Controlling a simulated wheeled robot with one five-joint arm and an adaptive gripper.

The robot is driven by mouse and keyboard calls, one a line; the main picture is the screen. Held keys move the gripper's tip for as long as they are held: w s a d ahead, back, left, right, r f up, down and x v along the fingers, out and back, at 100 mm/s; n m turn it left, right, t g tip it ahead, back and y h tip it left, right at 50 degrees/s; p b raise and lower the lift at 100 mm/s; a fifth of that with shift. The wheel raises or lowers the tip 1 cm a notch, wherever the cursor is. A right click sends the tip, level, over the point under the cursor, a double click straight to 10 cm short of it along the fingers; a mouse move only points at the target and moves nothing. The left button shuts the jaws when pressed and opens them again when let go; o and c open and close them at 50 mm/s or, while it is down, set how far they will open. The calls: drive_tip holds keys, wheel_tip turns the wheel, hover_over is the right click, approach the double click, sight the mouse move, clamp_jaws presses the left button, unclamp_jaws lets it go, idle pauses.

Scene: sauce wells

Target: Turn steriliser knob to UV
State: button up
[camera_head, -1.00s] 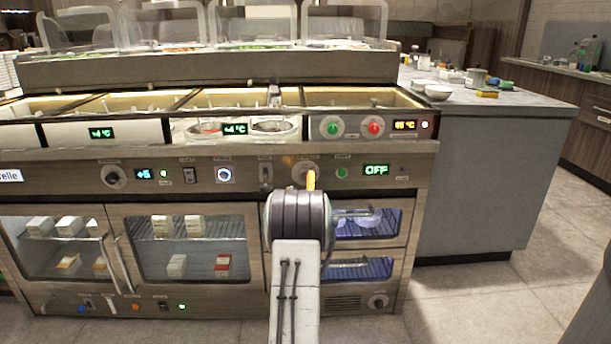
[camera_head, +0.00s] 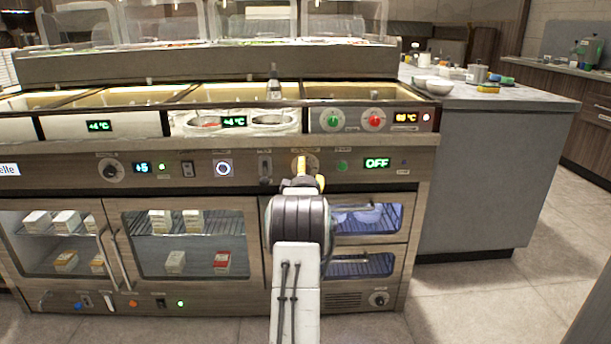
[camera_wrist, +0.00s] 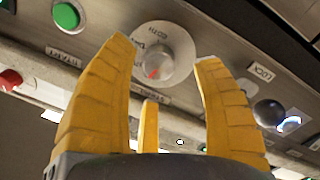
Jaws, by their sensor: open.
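The steriliser knob (camera_wrist: 160,62) is a round pale dial with a red mark, on the panel ahead in the wrist view. Labels reading BOTH and DRY sit beside it; another label is partly hidden by a finger. In the head view the knob (camera_head: 305,160) shows just above my gripper, partly covered. The steriliser display (camera_head: 377,163) reads OFF. My gripper (camera_wrist: 163,58) has its yellow fingers spread apart and empty. The knob appears between the fingertips in the wrist view, but I cannot tell whether they touch it. In the head view my gripper (camera_head: 303,184) is below the knob.
A green start button (camera_wrist: 66,15) and a lock control (camera_wrist: 268,112) flank the knob in the wrist view. A red button (camera_wrist: 10,80) is at the left. In the head view, the counter edge (camera_head: 230,145) juts above the panel, and steriliser doors (camera_head: 395,226) are below.

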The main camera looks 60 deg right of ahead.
drive_tip(key=shift+b+x, duration=0.3)
drive_tip(key=shift+x, duration=1.5)
drive_tip(key=shift+r, duration=0.1)
drive_tip(key=c, duration=1.2)
